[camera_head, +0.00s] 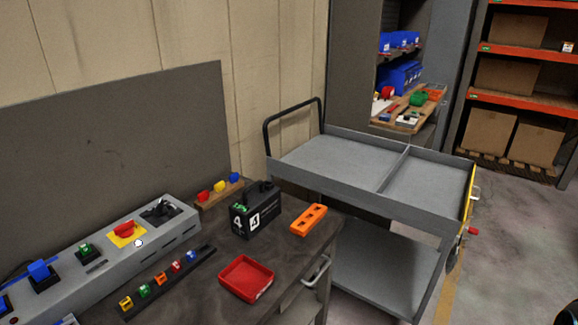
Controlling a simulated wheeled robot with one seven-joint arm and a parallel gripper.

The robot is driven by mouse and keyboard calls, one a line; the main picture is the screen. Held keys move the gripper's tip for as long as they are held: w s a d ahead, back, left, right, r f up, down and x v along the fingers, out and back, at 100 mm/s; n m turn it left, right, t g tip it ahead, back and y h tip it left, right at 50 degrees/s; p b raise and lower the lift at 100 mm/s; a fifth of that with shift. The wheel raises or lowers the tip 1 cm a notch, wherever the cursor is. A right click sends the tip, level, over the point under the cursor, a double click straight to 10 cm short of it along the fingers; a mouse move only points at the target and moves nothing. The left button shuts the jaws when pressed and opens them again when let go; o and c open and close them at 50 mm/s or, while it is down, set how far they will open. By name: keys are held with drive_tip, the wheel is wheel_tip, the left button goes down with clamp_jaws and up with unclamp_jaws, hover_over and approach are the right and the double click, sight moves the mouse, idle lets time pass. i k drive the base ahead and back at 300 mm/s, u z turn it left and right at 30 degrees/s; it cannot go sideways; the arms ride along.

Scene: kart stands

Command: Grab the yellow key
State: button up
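Two small yellow pieces show, and I cannot tell for sure which is the yellow key. One yellow piece (126,303) sits at the near left end of a black strip (208,251) on the dark table. Green, orange, red and blue pieces stand in line behind it on the strip. The other yellow piece (219,187) sits between a red and a blue piece on a small wooden rack (212,201) at the back of the table. My gripper is not in view.
A grey control box (185,236) with switches runs along the table's left. A black box marked 4 (255,222), an orange block (309,219) and a red tray (246,278) stand on the table. A grey cart (330,158) adjoins it at right, with shelving (522,52) beyond.

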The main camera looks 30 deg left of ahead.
sight(219, 187)
drive_tip(key=u, duration=0.35)
drive_tip(key=i, duration=1.1)
drive_tip(key=u, duration=1.45)
drive_tip(key=i, duration=0.65)
drive_tip(key=u, duration=0.7)
